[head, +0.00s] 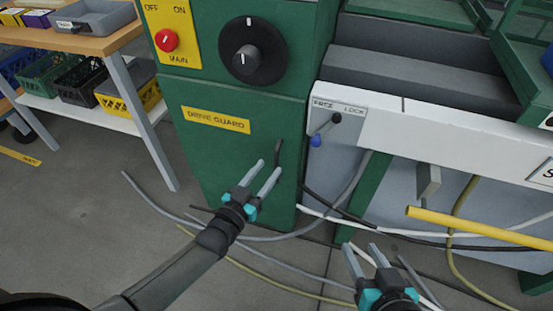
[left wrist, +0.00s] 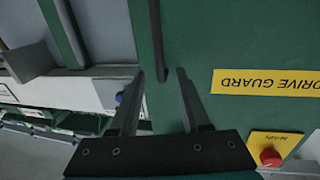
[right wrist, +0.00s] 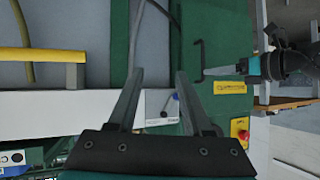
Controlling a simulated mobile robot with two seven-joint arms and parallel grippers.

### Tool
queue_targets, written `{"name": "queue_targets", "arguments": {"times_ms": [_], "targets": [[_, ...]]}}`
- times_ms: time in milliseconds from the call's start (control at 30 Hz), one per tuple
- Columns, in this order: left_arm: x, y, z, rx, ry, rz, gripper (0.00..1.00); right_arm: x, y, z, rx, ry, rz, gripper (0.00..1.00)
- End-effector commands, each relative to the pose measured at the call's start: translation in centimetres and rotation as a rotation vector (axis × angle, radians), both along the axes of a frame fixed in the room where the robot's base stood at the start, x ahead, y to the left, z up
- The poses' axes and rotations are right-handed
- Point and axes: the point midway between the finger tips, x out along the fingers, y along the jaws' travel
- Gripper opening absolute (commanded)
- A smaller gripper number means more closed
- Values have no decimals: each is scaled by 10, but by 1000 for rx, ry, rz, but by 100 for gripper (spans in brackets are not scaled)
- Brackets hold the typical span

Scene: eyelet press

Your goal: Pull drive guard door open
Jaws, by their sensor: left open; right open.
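The drive guard door (head: 230,160) is a green panel with a yellow DRIVE GUARD label (head: 216,119). It looks shut in the head view. Its dark, bar-like handle (head: 278,155) is near the door's right edge. In the left wrist view the handle (left wrist: 157,50) runs down between my left fingertips. My left gripper (head: 269,167) is open at the handle, fingers on either side; contact cannot be told. The right wrist view shows the bracket-shaped handle (right wrist: 198,60) beside the left fingers. My right gripper (head: 361,246) is open and empty, low and to the right, away from the door.
A red main switch (head: 166,40) and black dial (head: 247,55) are above the door. A FREE/LOCK lever (head: 325,128) is to its right. A yellow bar (head: 465,228) and several cables lie at lower right.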

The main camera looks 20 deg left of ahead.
Motion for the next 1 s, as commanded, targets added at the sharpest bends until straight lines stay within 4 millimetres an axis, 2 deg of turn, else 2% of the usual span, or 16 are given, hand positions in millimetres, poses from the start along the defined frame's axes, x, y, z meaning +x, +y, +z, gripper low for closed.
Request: {"name": "queue_targets", "arguments": {"times_ms": [600,1000], "targets": [[42,-10,-1,0,-1,0,47,0,29,16,175,-288,8,50],[55,-13,0,0,1,0,47,-5,35,26,239,-386,2,50]]}}
